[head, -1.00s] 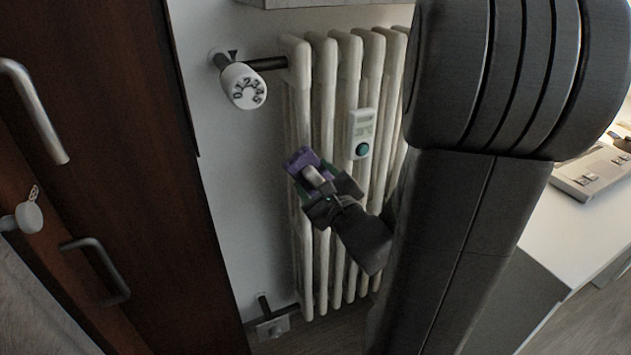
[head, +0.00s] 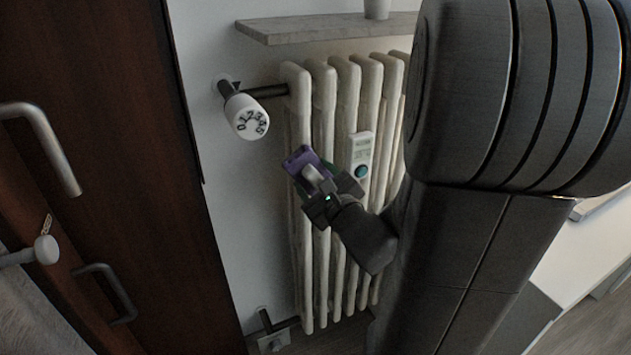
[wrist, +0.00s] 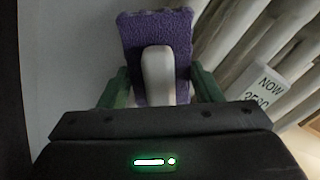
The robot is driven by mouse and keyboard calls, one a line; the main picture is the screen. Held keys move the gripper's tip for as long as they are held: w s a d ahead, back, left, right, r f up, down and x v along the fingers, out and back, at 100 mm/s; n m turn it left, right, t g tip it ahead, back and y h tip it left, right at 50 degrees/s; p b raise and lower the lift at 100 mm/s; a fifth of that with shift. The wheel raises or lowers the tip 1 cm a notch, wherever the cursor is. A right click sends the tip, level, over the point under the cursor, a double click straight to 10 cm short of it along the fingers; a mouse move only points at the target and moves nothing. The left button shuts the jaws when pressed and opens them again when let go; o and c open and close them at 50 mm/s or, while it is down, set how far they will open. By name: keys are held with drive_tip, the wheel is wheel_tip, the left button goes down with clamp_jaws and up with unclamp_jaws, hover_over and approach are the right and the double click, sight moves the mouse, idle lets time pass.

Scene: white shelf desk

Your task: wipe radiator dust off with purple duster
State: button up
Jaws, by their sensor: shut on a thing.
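My gripper (head: 329,190) is shut on the purple duster (head: 298,157) in front of the left part of the radiator (head: 322,100). In the wrist view the duster (wrist: 131,60) has a flat, fuzzy purple head with a pale handle (wrist: 157,72) between the green fingers (wrist: 158,92). The duster's head overlaps the leftmost radiator columns in the head view; I cannot tell whether it touches them. The radiator is off-white with dark, dusty-looking marks. My arm hides its right side.
A thermostat knob (head: 246,116) sticks out at the radiator's upper left. A white digital device (head: 360,155) sits on its front. A shelf (head: 330,27) hangs above with a cup (head: 377,9). A dark wooden cabinet (head: 120,160) stands left.

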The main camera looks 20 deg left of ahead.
sight(307, 135)
drive_tip(key=shift+r+p, duration=2.5)
drive_tip(key=shift+r, duration=1.55)
wheel_tip(307, 135, down, 16)
drive_tip(key=b, duration=1.9)
drive_tip(key=shift+r+p, duration=6.15)
drive_tip(key=shift+r, duration=1.9)
wheel_tip(307, 135, down, 7)
drive_tip(key=b, duration=0.7)
drive_tip(key=shift+b, duration=0.35)
